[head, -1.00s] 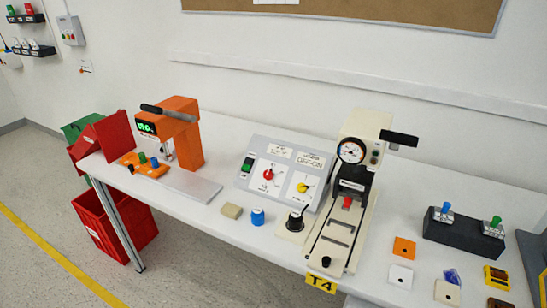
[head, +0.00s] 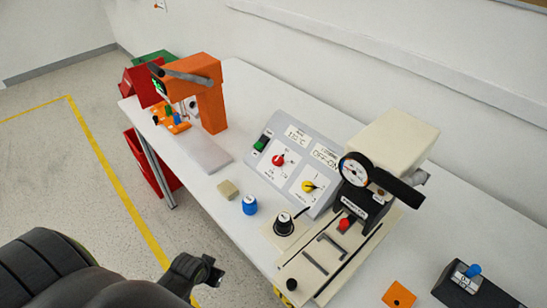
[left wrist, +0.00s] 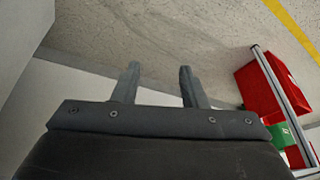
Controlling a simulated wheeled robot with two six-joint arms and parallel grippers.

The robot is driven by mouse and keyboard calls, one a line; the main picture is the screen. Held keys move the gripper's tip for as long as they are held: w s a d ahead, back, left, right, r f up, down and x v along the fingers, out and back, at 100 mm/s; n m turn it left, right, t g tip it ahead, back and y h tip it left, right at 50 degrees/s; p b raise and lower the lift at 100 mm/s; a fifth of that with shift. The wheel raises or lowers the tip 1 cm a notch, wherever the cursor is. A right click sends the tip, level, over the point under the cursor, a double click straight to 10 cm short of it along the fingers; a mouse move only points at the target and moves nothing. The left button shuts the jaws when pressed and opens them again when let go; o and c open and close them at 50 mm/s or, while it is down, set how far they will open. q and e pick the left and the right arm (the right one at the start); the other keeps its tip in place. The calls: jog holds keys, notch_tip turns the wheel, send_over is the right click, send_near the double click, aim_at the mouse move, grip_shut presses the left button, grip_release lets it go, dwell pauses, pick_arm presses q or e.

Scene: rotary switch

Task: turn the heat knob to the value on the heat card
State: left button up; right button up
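The grey sloped control panel (head: 262,172) stands on the white table in the head view. It carries a red knob (head: 278,160), a yellow knob (head: 308,186) and a green switch (head: 262,143). A white card (head: 298,134) above the red knob has small print that seems to end in °C; its number is not surely legible. A card beside it (head: 325,154) reads OFF-ON. My left gripper (head: 207,274) is in front of the table, well short of the panel. The left wrist view shows its two fingers (left wrist: 157,84) apart with nothing between them. My right gripper is out of view.
A beige block (head: 228,190), a blue knob (head: 249,204) and a black knob on a base (head: 284,224) sit in front of the panel. A press with a gauge (head: 395,145) stands right of it, an orange machine (head: 205,95) left. Red bins (head: 150,165) are at the table's left end.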

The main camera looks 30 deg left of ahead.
pick_arm(q)
notch_tip(320, 180, up, 8)
jog(key=w, duration=0.2)
notch_tip(320, 180, up, 28)
jog(key=m+t+h+p, duration=0.1)
jog(key=m+t+h, duration=0.2)
jog(key=t+h, duration=0.1)
send_over(276, 160)
jog(key=s+a, duration=0.5)
jog(key=s, duration=0.7)
jog(key=x, duration=1.6)
jog(key=shift+w+d+r, duration=0.15)
jog(key=shift+w+d, duration=0.25)
jog(key=shift+c, duration=0.3)
jog(key=c, duration=0.6)
jog(key=shift+c, duration=0.2)
